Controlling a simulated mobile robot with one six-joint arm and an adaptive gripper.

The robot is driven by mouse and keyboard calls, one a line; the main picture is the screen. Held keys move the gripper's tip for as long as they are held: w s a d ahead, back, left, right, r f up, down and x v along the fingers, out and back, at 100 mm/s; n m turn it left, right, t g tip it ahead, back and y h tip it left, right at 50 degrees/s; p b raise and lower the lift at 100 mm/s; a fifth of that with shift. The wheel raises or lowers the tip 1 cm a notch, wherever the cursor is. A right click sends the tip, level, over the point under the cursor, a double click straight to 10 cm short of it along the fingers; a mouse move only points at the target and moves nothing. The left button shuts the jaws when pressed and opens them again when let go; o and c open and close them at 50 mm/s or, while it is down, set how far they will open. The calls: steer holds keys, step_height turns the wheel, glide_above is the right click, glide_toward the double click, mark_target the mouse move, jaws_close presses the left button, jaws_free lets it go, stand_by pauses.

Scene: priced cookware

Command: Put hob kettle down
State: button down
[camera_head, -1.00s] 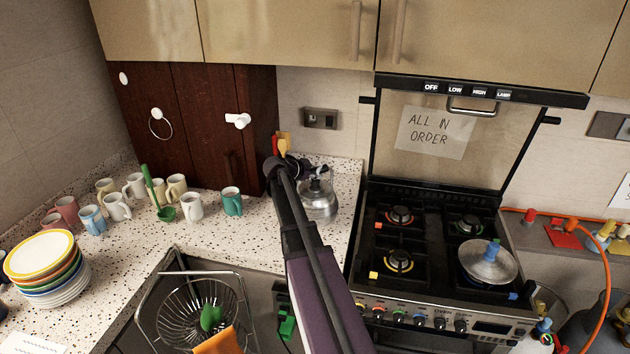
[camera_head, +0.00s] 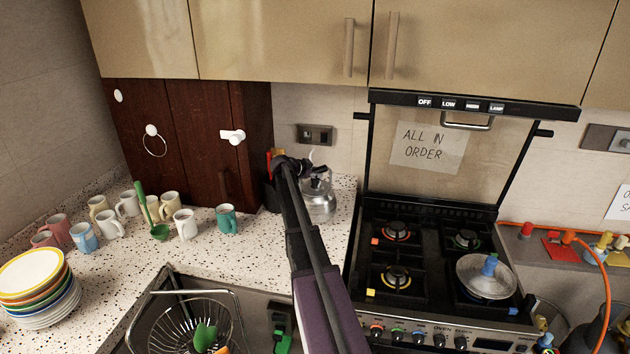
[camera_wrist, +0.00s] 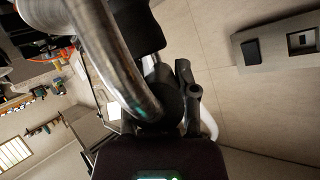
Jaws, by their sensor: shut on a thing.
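The hob kettle (camera_head: 318,203) is a shiny metal kettle, upright at the back of the speckled worktop (camera_head: 252,254), just left of the cooker. My gripper (camera_head: 298,168) is at its top, shut on it; my arm hides part of its left side. I cannot tell whether its base touches the worktop. In the wrist view a curved metal tube, seemingly part of the kettle (camera_wrist: 112,62), runs down to my dark gripper fingers (camera_wrist: 160,105).
The cooker (camera_head: 440,270) stands right, with a lidded pan (camera_head: 486,276) on its front right burner. Several mugs, including a teal one (camera_head: 226,219), stand left. A utensil pot is close behind my gripper. A wire basket (camera_head: 180,325) is in front.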

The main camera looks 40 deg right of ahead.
mark_target(312, 178)
steer(key=shift+d, duration=0.1)
stand_by(0.3)
steer(key=shift+w+d, duration=0.3)
steer(key=shift+w, duration=0.1)
steer(key=shift+w+d+f, duration=0.15)
steer(key=shift+d, duration=0.05)
steer(key=shift+f+b, duration=1.6)
steer(key=shift+b, duration=0.2)
steer(key=shift+a, duration=0.1)
steer(key=shift+c, duration=2)
jaws_free()
